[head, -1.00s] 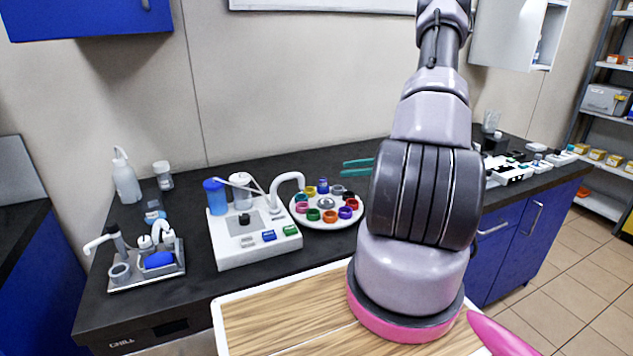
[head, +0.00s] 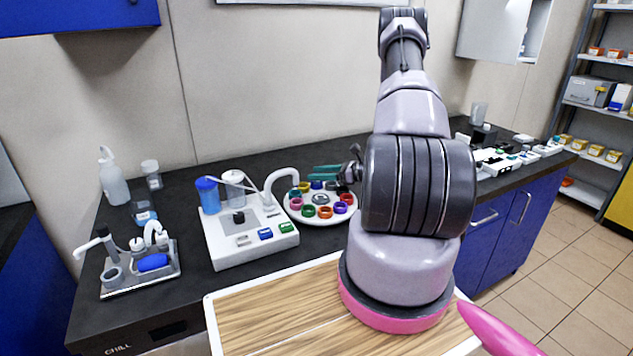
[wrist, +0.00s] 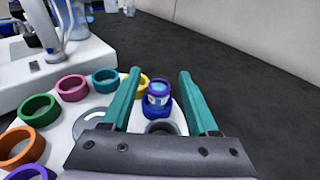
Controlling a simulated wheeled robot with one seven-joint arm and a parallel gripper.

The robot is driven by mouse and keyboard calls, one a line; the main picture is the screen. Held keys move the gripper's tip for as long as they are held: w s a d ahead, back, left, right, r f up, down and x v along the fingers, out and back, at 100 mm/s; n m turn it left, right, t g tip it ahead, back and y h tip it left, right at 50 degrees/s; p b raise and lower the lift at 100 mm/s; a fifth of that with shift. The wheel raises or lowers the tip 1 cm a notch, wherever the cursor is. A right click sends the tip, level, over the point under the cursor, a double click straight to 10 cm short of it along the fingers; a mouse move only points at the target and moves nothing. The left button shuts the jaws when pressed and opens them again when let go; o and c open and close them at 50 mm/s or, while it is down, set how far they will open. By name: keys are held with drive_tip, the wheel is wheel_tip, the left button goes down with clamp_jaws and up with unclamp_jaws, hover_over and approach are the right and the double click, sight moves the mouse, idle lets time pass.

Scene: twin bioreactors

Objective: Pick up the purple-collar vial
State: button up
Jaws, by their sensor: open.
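A small vial (wrist: 158,91) with a blue top and a pale label stands upright in a dark blue ring on the round white rack (wrist: 93,101). I cannot tell a purple collar on it for sure. A purple ring (wrist: 20,143) at the wrist view's left edge looks empty; it also shows on the rack in the head view (head: 340,208). My gripper (wrist: 160,73) is open, its teal fingers either side of the vial in the picture, with gaps on both sides. In the head view the gripper (head: 322,172) is over the rack's back, and hides part of it.
Several coloured rings, such as a green one (wrist: 38,107), circle the rack. A white instrument (head: 250,240) with a curved arm stands left of it. A wooden-topped board (head: 275,318) lies in front. The dark counter is clear behind the rack.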

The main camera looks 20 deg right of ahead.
drive_tip(key=shift+w+a+f, duration=0.1)
drive_tip(key=shift+w+a, duration=0.2)
drive_tip(key=shift+c, duration=0.3)
clamp_jaws()
